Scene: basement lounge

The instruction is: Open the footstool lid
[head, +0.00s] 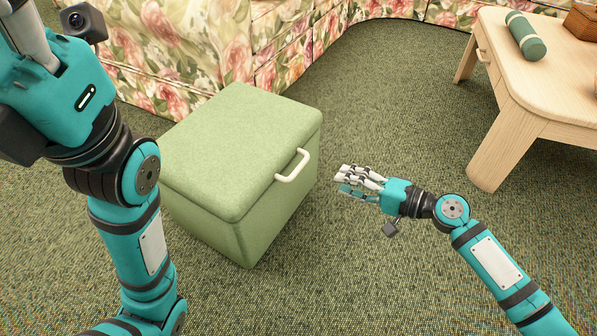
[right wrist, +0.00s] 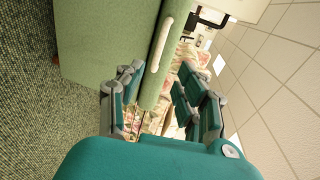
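The footstool (head: 215,230) is a light green box with a padded lid (head: 240,135), which lies shut on top. A white bar handle (head: 293,166) is fixed to the lid's right-facing edge; it also shows in the right wrist view (right wrist: 160,45). My right gripper (head: 345,181) is to the right of the handle, apart from it and empty. In the right wrist view its fingers (right wrist: 155,100) are spread, with the lid edge and handle ahead between them. My left gripper (head: 25,35) is at the upper left, mostly cut off by the picture edge.
The green carpet (head: 390,110) between footstool and table is clear.

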